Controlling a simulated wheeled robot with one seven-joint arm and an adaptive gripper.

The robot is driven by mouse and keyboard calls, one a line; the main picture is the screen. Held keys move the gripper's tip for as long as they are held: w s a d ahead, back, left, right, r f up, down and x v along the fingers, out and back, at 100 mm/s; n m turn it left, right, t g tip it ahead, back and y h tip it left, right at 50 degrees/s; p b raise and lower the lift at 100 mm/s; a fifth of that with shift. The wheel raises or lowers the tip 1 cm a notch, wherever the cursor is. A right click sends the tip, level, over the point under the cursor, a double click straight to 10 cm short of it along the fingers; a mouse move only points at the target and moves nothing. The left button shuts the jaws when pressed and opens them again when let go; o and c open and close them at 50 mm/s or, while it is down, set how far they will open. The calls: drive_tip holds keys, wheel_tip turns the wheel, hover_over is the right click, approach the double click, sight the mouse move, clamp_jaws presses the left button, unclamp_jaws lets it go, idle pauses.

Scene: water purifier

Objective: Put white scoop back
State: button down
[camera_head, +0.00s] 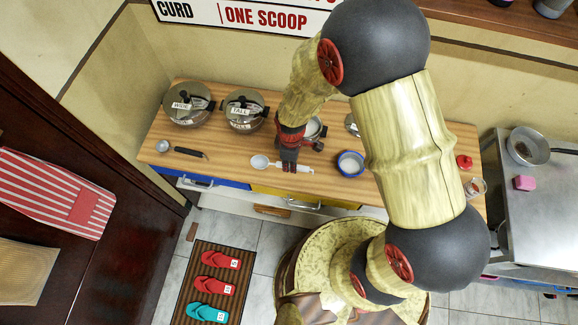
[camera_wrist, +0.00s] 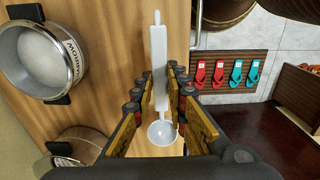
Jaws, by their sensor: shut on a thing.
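The white scoop (camera_head: 260,162) is at the front edge of the wooden counter in the head view, its bowl to the left and its handle to the right. My gripper (camera_head: 289,167) is over the handle from above and is shut on it. In the wrist view the scoop's handle (camera_wrist: 159,62) lies between the two fingers of my gripper (camera_wrist: 160,88), with the scoop's round bowl nearer the camera. I cannot tell whether the scoop touches the counter or is slightly lifted.
Two labelled lidded pots (camera_head: 188,103) (camera_head: 244,109) stand at the counter's back left. A dark-handled ladle (camera_head: 183,150) lies at front left. A blue-rimmed bowl (camera_head: 351,163) stands right of the scoop. The wooden counter (camera_head: 226,172) is clear between ladle and scoop.

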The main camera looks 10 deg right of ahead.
drive_tip(key=shift+w+a+f, duration=0.15)
drive_tip(key=shift+w+f, duration=0.15)
drive_tip(key=shift+f, duration=0.05)
drive_tip(key=shift+w+f, duration=0.15)
drive_tip(key=shift+f, duration=1.55)
drive_tip(key=shift+b, duration=0.3)
drive_tip(key=shift+f, duration=0.2)
drive_tip(key=c, duration=1.8)
unclamp_jaws()
drive_tip(key=shift+o, duration=0.2)
drive_tip(key=shift+r, duration=0.15)
